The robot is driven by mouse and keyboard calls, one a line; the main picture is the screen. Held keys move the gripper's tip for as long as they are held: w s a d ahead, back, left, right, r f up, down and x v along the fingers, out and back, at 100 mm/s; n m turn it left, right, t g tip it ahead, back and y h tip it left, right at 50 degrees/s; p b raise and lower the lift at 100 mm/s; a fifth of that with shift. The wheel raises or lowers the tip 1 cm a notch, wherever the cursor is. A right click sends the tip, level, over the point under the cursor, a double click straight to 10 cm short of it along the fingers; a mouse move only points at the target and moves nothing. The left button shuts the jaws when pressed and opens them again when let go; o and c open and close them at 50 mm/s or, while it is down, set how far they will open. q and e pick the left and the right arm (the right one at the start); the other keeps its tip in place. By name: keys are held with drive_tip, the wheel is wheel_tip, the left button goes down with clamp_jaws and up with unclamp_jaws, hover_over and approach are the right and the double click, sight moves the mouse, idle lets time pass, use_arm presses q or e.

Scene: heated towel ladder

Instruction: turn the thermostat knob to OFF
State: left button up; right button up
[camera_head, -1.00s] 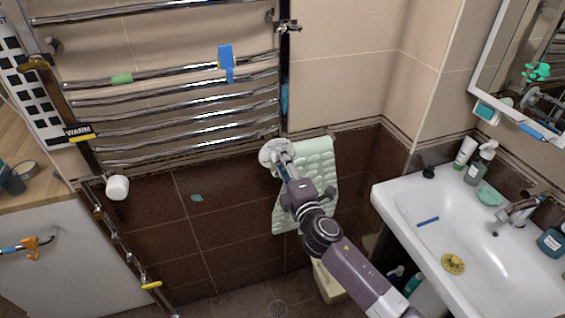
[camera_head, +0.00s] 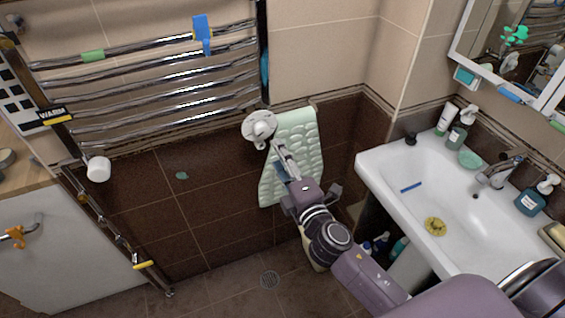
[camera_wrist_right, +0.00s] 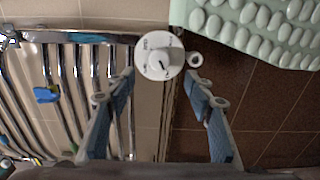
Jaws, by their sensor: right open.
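The white round thermostat knob (camera_head: 259,125) sits at the lower right end of the chrome towel ladder (camera_head: 165,80). In the right wrist view its face (camera_wrist_right: 160,55) shows dark markings and a dark pointer; the lettering is too small to read surely. My right gripper (camera_head: 281,158) is just below and right of the knob in the head view. In the right wrist view the gripper (camera_wrist_right: 160,88) is open, its blue-padded fingers spread left and right, with the knob between and beyond the tips. No contact shows. My left gripper is not in view.
A pale green bumpy mat (camera_head: 300,140) hangs right behind my gripper. A white round cap (camera_head: 98,168) is at the ladder's lower left, near a WARM label (camera_head: 56,115). A blue cloth (camera_head: 202,35) hangs on a rung. A white sink (camera_head: 385,160) stands right.

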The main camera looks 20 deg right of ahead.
drive_tip(key=shift+s, duration=1)
drive_tip(key=s+d+f+m+g, duration=0.1)
drive_tip(key=s+f+m+g, duration=0.2)
drive_tip(key=f, duration=1)
drive_tip(key=s+d+f+m+g+h, duration=0.1)
drive_tip(key=s+f+m+g, duration=0.3)
drive_tip(key=f, duration=0.8)
drive_tip(key=s+d+f+g, duration=0.15)
drive_tip(key=s+f, duration=0.35)
drive_tip(key=f, duration=0.8)
drive_tip(key=s+f+m+g, duration=0.2)
drive_tip(key=s+f, duration=0.4)
drive_tip(key=s, duration=0.6)
drive_tip(key=s+f+m+g, duration=0.3)
drive_tip(key=s+f, duration=0.4)
drive_tip(key=s, duration=0.4)
drive_tip(key=s+f+m+g, duration=0.3)
drive_tip(key=s+f, duration=0.4)
drive_tip(key=s, duration=0.5)
drive_tip(key=shift+s+a+f+m, duration=0.15)
drive_tip(key=shift+s+m, duration=0.2)
drive_tip(key=shift+m, duration=0.25)
